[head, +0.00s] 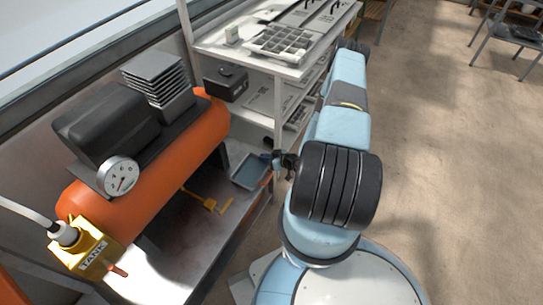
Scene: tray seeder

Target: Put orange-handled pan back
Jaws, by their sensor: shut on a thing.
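The pan (249,172) is a small, shallow, dark grey-blue tray right of the orange tank, by the right edge of the surface under the tank. A bit of orange, which looks like its handle (266,179), shows at its right side. My gripper (277,160) is at the pan's right side, shut on the pan. The fingertips are small and dark here, and my arm's black-banded joint hides part of the area to the right. I cannot tell whether the pan touches the surface below it.
The orange tank (150,175) with a gauge (118,177) and a yellow valve block (86,248) fills the left. A yellow bracket (208,201) lies below it. A white shelf unit (225,49) with a cell tray (278,44) stands behind. Open floor lies right.

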